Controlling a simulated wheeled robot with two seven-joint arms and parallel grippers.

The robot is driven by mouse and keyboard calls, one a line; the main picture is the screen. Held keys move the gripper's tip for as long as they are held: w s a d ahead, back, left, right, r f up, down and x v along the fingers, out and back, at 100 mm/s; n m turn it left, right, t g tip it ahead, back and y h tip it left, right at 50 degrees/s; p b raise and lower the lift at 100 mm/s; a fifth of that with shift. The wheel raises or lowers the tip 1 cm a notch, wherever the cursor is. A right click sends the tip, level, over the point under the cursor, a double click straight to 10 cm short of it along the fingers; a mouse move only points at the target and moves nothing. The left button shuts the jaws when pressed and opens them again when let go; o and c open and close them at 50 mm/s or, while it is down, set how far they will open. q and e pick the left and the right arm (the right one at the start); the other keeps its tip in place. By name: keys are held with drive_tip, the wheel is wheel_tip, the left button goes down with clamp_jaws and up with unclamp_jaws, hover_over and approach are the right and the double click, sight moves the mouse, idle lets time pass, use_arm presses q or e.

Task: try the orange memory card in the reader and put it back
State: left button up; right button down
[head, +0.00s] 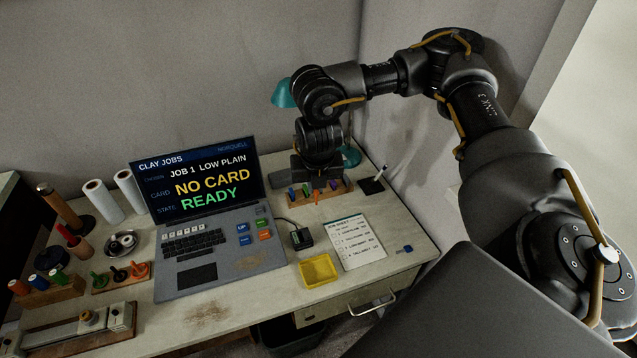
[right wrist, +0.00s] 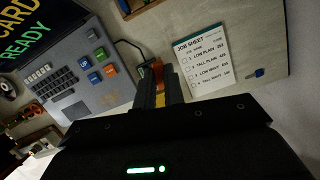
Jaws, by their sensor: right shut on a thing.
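My right gripper (head: 317,182) is over the wooden card rack (head: 345,184) at the back right of the desk. It is shut on the orange memory card (head: 316,197), which also shows between the fingers in the right wrist view (right wrist: 158,71). Other coloured cards stand in the rack; whether the orange card still touches it is unclear. The black card reader (head: 301,238), on a cable, lies on the desk in front of the rack. The laptop screen (head: 197,182) reads NO CARD and READY. My left gripper is out of view.
A yellow tray (head: 318,270) sits before the reader, with a job sheet (head: 355,242) to its right. A blue item (head: 405,249) lies near the right edge. A teal lamp (head: 283,93) stands partly behind my arm. Spools and tools fill the left side.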

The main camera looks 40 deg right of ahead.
drive_tip(key=s+a+r+m+g, duration=0.1)
drive_tip(key=a+m, duration=0.3)
drive_tip(key=m, duration=0.6)
drive_tip(key=s+a+r+m+g+y, duration=0.1)
drive_tip(key=s+a+r+m+g, duration=0.1)
drive_tip(key=m, duration=0.8)
drive_tip(key=s+a+r+m+g, duration=0.2)
drive_tip(key=a+r+m+g, duration=0.1)
drive_tip(key=a+m, duration=0.4)
drive_tip(key=r+m, duration=0.1)
drive_tip(key=m, duration=0.1)
drive_tip(key=shift+s+r+m+y, duration=0.2)
drive_tip(key=shift+m+y, duration=0.1)
drive_tip(key=shift+m, duration=0.1)
